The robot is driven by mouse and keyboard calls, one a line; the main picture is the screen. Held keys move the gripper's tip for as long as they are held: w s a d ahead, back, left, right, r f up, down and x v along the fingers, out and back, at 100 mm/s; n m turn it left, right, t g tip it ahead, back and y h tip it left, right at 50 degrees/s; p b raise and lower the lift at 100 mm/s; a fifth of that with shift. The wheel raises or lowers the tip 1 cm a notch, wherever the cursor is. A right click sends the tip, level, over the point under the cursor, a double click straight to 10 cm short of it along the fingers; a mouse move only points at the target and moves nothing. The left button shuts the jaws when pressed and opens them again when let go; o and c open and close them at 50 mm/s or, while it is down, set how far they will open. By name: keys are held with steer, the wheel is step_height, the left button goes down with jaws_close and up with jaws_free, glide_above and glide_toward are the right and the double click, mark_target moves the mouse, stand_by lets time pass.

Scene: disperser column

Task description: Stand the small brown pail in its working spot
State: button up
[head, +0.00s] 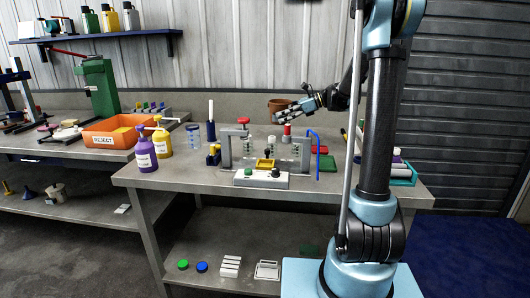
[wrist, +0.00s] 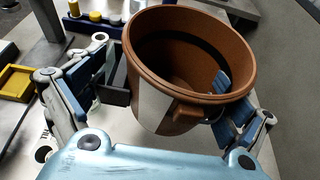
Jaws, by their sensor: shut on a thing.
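The small brown pail (head: 279,106) is in my gripper (head: 301,103), held in the air above the back of the bench. In the wrist view the pail (wrist: 178,85) fills the middle, its open mouth toward the camera and somewhat tilted. The blue-padded fingers sit on either side of it, and my gripper (wrist: 176,92) is shut on its wall. A pale patch and a lug show on its side. The pail's underside is hidden.
A red-topped cylinder (head: 287,131) and a blue bent rod (head: 317,150) stand close below my gripper. A white control box (head: 261,179) is at the bench front. Purple (head: 146,156) and yellow (head: 162,141) bottles stand at left. The bench's front left is clear.

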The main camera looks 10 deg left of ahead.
mark_target(280, 145)
steer(key=shift+s+a, duration=0.15)
steer(key=shift+a, duration=0.1)
step_height(280, 145, down, 10)
steer(key=shift+f, duration=0.1)
stand_by(0.7)
steer(key=o, duration=1)
steer(key=shift+o, duration=0.2)
steer(key=shift+d, duration=0.15)
